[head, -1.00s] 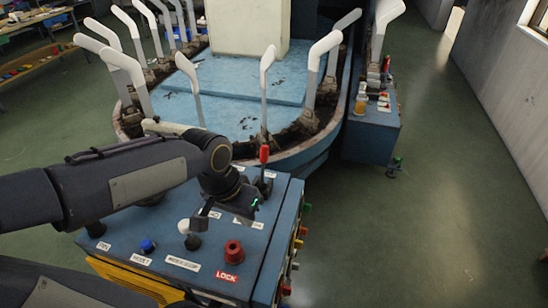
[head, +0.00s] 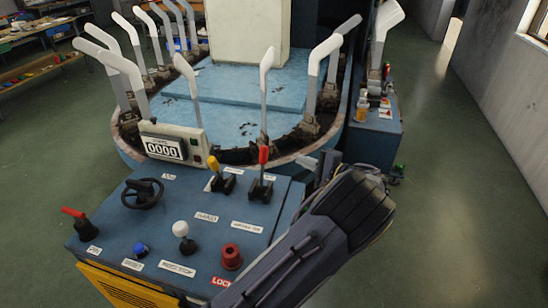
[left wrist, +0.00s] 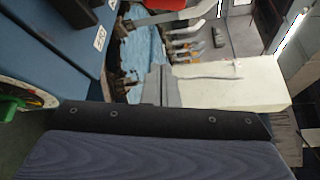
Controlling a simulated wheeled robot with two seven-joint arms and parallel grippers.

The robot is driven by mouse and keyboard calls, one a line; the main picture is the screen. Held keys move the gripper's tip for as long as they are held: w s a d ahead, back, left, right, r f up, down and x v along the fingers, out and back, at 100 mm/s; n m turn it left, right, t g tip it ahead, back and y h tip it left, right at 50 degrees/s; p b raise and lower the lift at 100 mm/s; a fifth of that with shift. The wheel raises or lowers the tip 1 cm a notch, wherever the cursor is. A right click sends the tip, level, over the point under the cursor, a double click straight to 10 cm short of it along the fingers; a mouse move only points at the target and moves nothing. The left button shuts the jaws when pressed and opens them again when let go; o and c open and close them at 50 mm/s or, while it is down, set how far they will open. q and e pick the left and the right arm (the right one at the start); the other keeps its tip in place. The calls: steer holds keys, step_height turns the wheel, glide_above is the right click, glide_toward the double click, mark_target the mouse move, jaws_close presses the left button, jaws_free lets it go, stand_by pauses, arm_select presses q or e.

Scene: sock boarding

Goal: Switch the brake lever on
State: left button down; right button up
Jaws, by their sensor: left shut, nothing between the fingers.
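The blue control panel (head: 130,212) stands in front of me in the head view. Two upright levers rise at its back: one with a red knob (head: 263,154) and one with a yellow knob (head: 213,163). Another lever with a red handle (head: 74,213) lies tilted left at the panel's left corner. The labels are too small to tell which one is the brake lever. My left gripper (head: 315,165) is shut and empty, right of the red-knobbed lever and apart from it, beyond the panel's right edge. It is partly hidden by my arm. My right gripper is out of view.
The panel also holds a black handwheel (head: 143,194), a white knob (head: 180,229), a blue button (head: 140,250), a red knob (head: 231,256) and a counter (head: 167,148). The machine with pale sock forms (head: 264,80) stands behind. Green floor (head: 470,190) is clear at right.

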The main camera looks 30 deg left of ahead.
mark_target(263, 169)
arm_select(q)
steer(key=s+a+p, duration=0.1)
steer(key=a+p, duration=0.1)
steer(key=a, duration=0.7)
steer(key=shift+s+a+f+p, duration=0.15)
steer(key=shift+s+a+p, duration=0.1)
steer(key=shift+s+p, duration=0.1)
stand_by(0.4)
steer(key=s+d+n+t+y+b, duration=0.1)
steer(key=s+n+b, duration=0.5)
steer(key=b, duration=0.9)
steer(key=shift+s+d+r+y, duration=0.45)
steer(key=shift+s+y, duration=0.45)
steer(key=shift+y, duration=0.1)
